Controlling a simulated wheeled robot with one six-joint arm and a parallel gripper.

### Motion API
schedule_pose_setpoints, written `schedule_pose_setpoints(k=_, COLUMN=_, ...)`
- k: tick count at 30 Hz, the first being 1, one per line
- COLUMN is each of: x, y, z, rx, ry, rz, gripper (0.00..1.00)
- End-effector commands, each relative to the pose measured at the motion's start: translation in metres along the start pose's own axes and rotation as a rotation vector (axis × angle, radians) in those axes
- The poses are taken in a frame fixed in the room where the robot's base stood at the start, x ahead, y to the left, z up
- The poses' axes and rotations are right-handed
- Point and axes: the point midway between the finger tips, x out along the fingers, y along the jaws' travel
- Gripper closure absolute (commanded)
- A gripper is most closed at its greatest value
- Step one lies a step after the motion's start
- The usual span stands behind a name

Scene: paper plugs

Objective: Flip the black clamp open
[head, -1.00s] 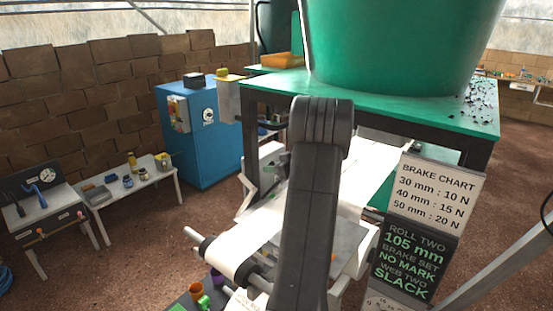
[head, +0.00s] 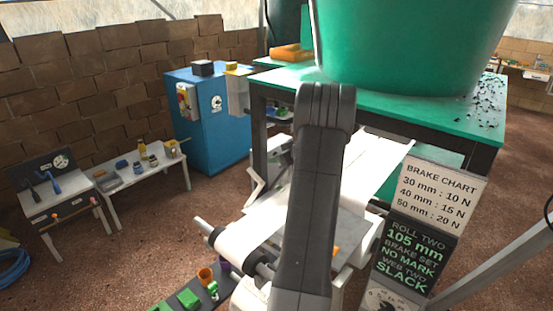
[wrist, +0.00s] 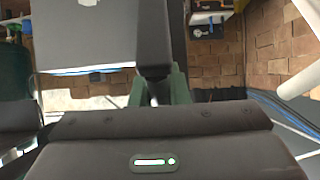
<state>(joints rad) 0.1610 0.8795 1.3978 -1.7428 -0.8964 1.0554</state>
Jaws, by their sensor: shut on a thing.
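My gripper (wrist: 160,92) shows in the wrist view as two dark green fingers beyond my dark wrist housing. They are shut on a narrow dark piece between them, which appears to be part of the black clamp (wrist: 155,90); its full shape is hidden. In the head view my dark arm reaches forward over the white paper web (head: 243,238) and covers the gripper and clamp. How far the clamp is open cannot be seen.
A green-topped table (head: 440,112) carries a large green tub (head: 410,45). A brake chart sign (head: 440,193) stands at the right. A blue cabinet (head: 205,125) and low white benches stand at the left, with open floor between.

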Motion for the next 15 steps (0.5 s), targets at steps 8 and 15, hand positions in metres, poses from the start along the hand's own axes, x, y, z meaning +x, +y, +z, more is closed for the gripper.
schedule_pose_setpoints(k=8, x=-0.0002, y=0.0002, z=-0.0017, rx=-0.002, ry=0.002, rz=0.001, gripper=0.63)
schedule_pose_setpoints(k=15, x=-0.0044, y=0.0005, z=-0.0011, rx=-0.002, ry=0.002, rz=0.002, gripper=0.63)
